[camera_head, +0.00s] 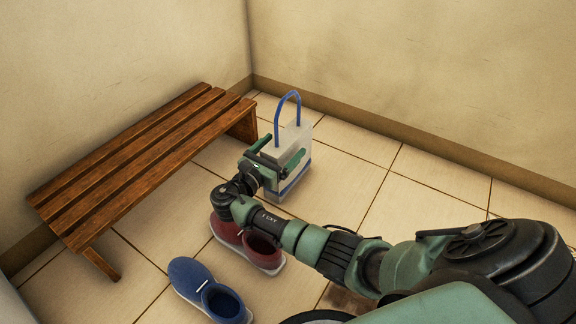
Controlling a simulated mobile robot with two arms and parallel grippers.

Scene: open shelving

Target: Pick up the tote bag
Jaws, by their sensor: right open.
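The tote bag (297,137) stands upright on the tiled floor in the head view. It is pale grey-white with a blue band near its base and a blue handle loop (288,97) standing up from its top. My right gripper (278,149) is at the bag's near left side, its green fingers spread in front of the bag's upper part. It is open. I cannot tell whether the fingers touch the bag. The gripper and wrist hide part of the bag's front. My left gripper is not in view.
A brown slatted bench (140,163) stands to the left against the wall. A red shoe (262,250) lies on the floor under my right arm, and a blue shoe (205,287) is nearer and to the left. Walls close the back; tiled floor is free right of the bag.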

